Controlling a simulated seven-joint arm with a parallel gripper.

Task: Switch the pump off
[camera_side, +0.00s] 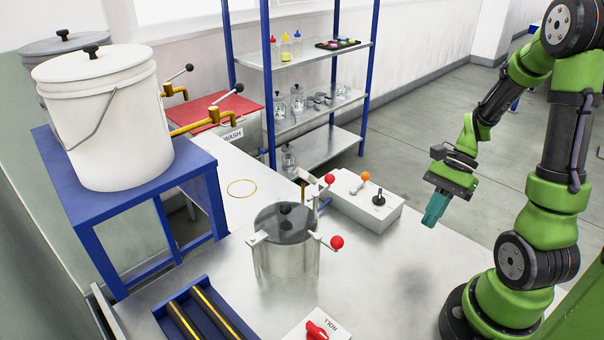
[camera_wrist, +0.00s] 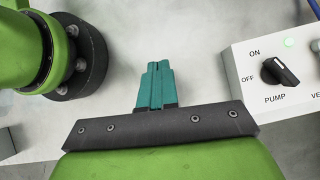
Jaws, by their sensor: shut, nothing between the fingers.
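The white control box (camera_side: 350,207) stands on the metal table, left of my gripper (camera_side: 434,211) in the side view. Its black pump knob (camera_side: 379,199) is on the top face. In the wrist view the pump knob (camera_wrist: 281,72) is at the right, with ON above it, OFF to its left and PUMP below. The knob's bar lies slanted; I cannot tell which end is its pointer. My gripper's teal fingers (camera_wrist: 158,68) are shut and empty, in the air apart from the box.
An orange-knobbed lever (camera_side: 365,177) is on the box's far part. A lidded metal pot (camera_side: 284,244) with red-ball handles stands left of the box. The table between the pot and my base is clear.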

